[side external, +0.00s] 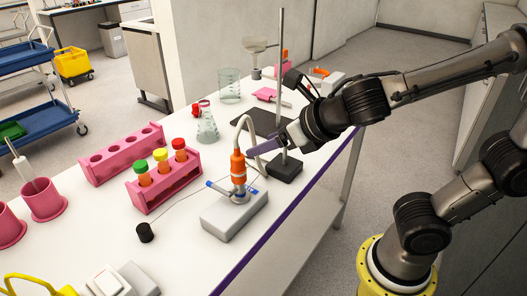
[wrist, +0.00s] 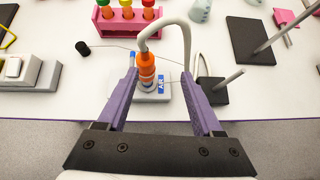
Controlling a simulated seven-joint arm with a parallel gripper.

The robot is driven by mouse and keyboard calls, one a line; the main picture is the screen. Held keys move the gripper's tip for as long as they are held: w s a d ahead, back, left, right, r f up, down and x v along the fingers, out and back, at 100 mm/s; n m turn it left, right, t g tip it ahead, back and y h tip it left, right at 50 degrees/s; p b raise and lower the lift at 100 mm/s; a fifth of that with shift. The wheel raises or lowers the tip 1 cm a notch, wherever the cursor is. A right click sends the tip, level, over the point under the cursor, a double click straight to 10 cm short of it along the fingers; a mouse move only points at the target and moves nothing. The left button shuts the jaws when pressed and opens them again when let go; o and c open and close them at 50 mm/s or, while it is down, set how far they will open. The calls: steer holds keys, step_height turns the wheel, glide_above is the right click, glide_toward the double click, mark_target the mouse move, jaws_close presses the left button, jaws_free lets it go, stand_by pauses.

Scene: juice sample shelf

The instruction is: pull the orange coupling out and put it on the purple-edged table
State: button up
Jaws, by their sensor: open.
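The orange coupling (side external: 238,167) stands upright on a fitting with a blue handle, on top of a pale box (side external: 234,214). A white hose (side external: 244,124) loops from its top. It also shows in the wrist view (wrist: 146,72). My gripper (side external: 258,148) has purple fingers and is open beside the coupling's upper part. In the wrist view my gripper (wrist: 160,76) has the coupling between its finger lines, closer to the left finger. Contact cannot be told. The white table (side external: 110,222) has a purple front edge.
A pink rack (side external: 166,188) with capped tubes stands left of the coupling. A stand with a dark base (side external: 285,168) and upright rod is close on the right. A flask (side external: 207,127) and a beaker (side external: 229,86) stand behind. Bare tabletop lies left of the box, crossed by a thin cord.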

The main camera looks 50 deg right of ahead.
mark_target(243, 161)
steer(key=shift+n+y, duration=0.3)
steer(key=shift+n, duration=0.1)
steer(key=shift+w+a+f, duration=0.35)
steer(key=shift+w+f, duration=0.7)
steer(key=shift+f, duration=0.1)
steer(key=shift+w+a+f, duration=0.35)
steer(key=shift+w+f, duration=0.7)
steer(key=shift+f, duration=0.1)
steer(key=shift+w+a+f, duration=0.35)
steer(key=shift+w+f, duration=0.7)
steer(key=shift+f, duration=0.1)
jaws_close()
